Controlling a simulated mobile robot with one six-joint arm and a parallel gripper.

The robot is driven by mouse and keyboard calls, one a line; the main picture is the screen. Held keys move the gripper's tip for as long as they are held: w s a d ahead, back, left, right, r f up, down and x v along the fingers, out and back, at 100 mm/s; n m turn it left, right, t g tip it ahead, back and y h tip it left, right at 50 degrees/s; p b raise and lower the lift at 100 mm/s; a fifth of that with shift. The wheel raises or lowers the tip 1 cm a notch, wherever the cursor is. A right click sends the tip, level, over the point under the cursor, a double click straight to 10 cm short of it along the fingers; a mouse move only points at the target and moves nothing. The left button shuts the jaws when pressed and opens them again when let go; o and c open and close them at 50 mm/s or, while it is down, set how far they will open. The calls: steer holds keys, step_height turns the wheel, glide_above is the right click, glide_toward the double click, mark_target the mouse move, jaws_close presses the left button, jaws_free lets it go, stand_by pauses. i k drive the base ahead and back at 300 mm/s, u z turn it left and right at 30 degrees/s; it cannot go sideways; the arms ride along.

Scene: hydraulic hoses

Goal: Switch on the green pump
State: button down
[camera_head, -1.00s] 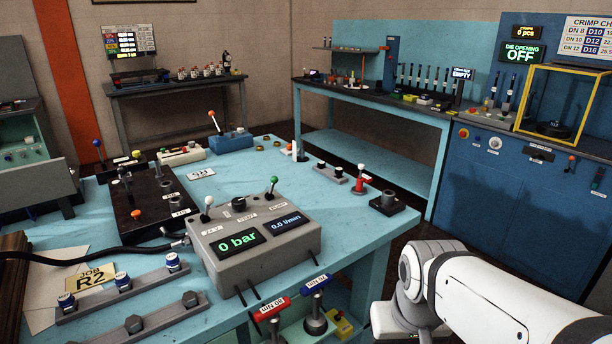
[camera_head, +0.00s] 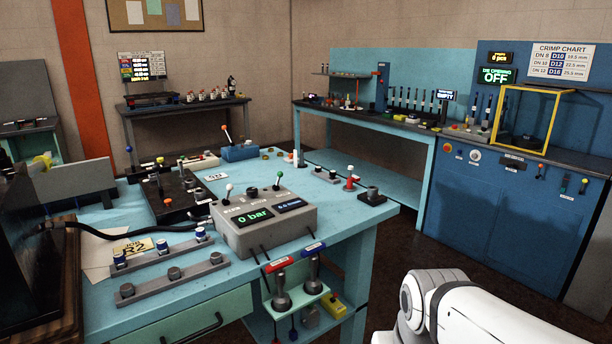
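The grey pump box (camera_head: 265,222) stands on the near blue table, with two displays on its sloped face; the left one reads 0 bar. A black hose runs to the box's left side. My white arm shows at the bottom right, off the table and apart from the pump box. My gripper is outside the frame.
A wooden-edged dark box (camera_head: 30,270) stands at the left.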

mark_target(279, 179)
steer(key=u, duration=0.15)
steer(key=i, duration=0.85)
